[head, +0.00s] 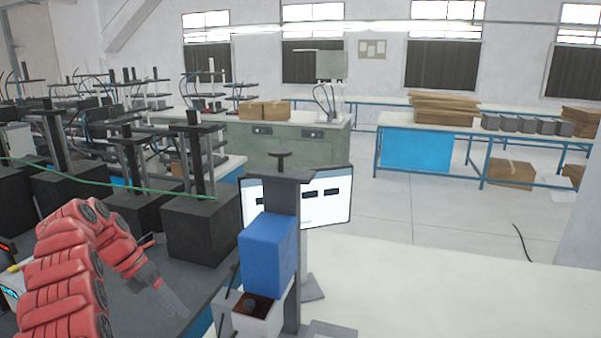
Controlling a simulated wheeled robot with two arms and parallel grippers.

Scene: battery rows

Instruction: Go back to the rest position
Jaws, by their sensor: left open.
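My left arm is red and comes in from the lower left. My left gripper (172,303) is grey, points down to the right and is open with nothing between its fingers. It is over the dark bench top (140,318), left of the blue block fixture. My right gripper is not in view.
A blue block (267,256) sits on a post stand, above a small white box (257,315). A monitor (325,198) stands behind it. Black blocks (200,232) with posts line the left. A white table top (430,295) at lower right is mostly clear. Cardboard (445,108) lies on a far table.

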